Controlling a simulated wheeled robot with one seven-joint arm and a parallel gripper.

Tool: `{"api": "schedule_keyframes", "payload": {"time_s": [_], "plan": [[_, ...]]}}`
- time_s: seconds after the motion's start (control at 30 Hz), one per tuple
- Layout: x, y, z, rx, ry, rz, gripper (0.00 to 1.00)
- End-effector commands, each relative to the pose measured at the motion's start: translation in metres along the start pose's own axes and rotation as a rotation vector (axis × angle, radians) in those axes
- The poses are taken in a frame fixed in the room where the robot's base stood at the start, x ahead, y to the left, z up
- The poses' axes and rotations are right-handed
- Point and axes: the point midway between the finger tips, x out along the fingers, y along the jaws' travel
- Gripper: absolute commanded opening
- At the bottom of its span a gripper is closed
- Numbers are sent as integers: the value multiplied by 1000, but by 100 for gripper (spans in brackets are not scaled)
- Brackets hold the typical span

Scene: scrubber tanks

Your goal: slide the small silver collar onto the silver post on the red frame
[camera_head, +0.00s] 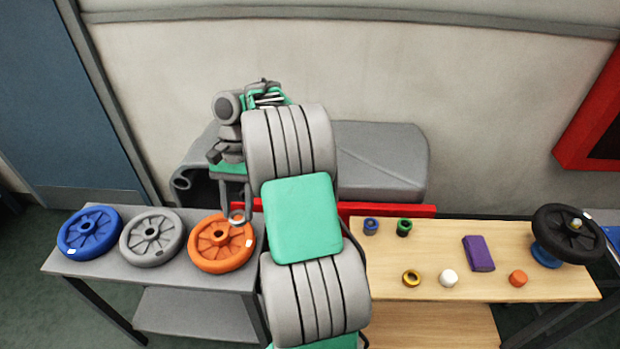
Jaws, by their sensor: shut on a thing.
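My gripper (236,212) points down over the orange wheel, at the right end of the grey table. Its two fingers are shut on a small ring, the silver collar (237,218), seen small between the fingertips. The red frame (390,209) shows as a red bar behind the tables, on both sides of my arm. Its middle is hidden by my arm. I cannot see the silver post; my arm may cover it.
Blue, grey and orange wheels lie on the grey table (185,281). The wooden table (560,285) carries blue, green and gold rings, a white piece, a purple block (478,253), an orange piece and a black wheel (568,233). A grey tank (385,160) stands behind.

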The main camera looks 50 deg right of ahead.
Motion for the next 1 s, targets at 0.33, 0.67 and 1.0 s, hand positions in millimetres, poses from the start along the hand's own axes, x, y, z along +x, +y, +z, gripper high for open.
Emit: {"api": "schedule_keyframes", "payload": {"time_s": [0.33,0.67,1.0], "plan": [[-38,134,-86,960,2,-398,0],[-33,162,-102,1144,4,-473,0],[-3,162,-114,1141,5,-472,0]]}}
